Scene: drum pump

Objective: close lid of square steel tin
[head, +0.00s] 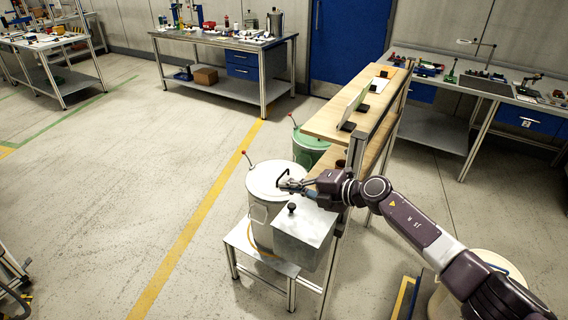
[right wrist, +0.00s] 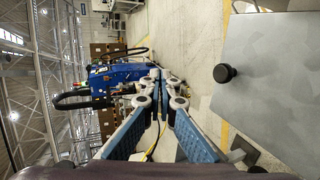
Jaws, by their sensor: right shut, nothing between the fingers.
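The square steel tin (head: 305,243) stands on a low metal stand. Its grey lid (head: 312,218) with a black knob (head: 292,208) appears to lie over its top; I cannot tell whether a gap is left. The right wrist view shows the flat lid (right wrist: 275,110) and its knob (right wrist: 224,73) at the right side. My right gripper (head: 284,184) is shut and empty, above and behind the tin, over the edge of the round drum's lid. Its closed fingers also show in the right wrist view (right wrist: 160,82), apart from the knob. My left gripper is not in view.
A round pale drum (head: 265,180) with a red-tipped handle stands right behind the tin. The low stand (head: 250,252) carries both. A green drum (head: 312,145) and a wooden-topped shelf (head: 325,120) are beyond.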

